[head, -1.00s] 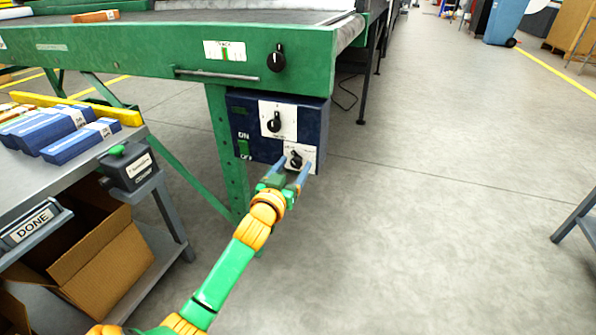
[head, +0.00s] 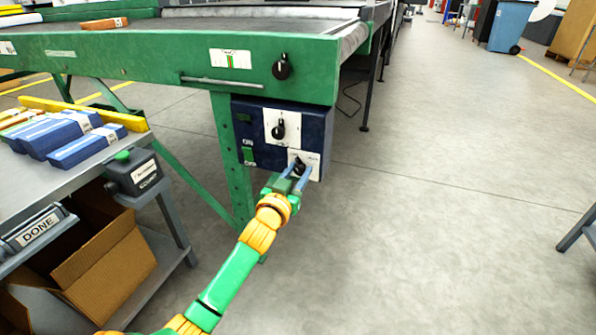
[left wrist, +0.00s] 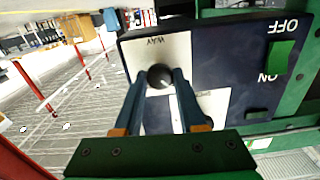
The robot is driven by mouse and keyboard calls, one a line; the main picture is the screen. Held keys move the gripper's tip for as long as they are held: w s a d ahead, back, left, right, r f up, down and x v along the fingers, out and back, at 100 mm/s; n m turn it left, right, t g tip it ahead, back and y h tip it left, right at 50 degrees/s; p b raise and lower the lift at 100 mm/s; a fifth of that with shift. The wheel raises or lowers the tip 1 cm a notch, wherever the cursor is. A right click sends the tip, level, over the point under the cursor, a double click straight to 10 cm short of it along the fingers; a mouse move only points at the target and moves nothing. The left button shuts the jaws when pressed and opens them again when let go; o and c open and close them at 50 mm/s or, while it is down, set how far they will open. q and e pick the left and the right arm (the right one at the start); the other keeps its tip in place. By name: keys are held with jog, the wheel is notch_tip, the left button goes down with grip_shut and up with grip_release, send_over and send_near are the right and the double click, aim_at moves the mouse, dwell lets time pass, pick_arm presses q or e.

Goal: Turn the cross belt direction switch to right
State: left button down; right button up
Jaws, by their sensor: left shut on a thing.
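The cross belt direction switch is a small black knob (left wrist: 159,76) on a white plate (left wrist: 150,50) at the lower right of the dark blue control box (head: 262,155). My left gripper (head: 297,174) is at this plate, with its fingers on both sides of the knob, shut on it. In the left wrist view the two blue-grey fingertips meet the knob's sides, and the fingers hide part of the plate. The knob's pointer direction cannot be made out. My right gripper is not in view.
Above on the box is another black knob (head: 279,130) on a white plate, with a green switch (head: 248,155) to the left. A black knob (head: 282,67) sits on the green machine frame (head: 180,65). A bench (head: 60,180) with blue cartons stands left.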

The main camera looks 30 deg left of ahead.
pick_arm(q)
jog(key=m+p, duration=0.3)
jog(key=m, duration=0.2)
jog(key=shift+m, duration=0.4)
jog(key=shift+m+p, duration=0.35)
jog(key=shift+m, duration=0.05)
jog(key=shift+d+m, duration=0.1)
jog(key=shift+m, duration=0.8)
jog(key=m+p, duration=0.1)
jog(key=m, duration=0.1)
jog(key=shift+m, duration=0.4)
jog(key=m, duration=0.2)
jog(key=shift+f+m, duration=0.1)
jog(key=shift+m, duration=1.9)
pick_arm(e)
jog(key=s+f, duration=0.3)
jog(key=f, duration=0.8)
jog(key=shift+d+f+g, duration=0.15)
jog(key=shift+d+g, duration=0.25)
pick_arm(q)
jog(key=shift+f, duration=0.1)
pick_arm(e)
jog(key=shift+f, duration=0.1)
pick_arm(q)
jog(key=c, duration=0.6)
grip_release()
jog(key=shift+o, duration=0.4)
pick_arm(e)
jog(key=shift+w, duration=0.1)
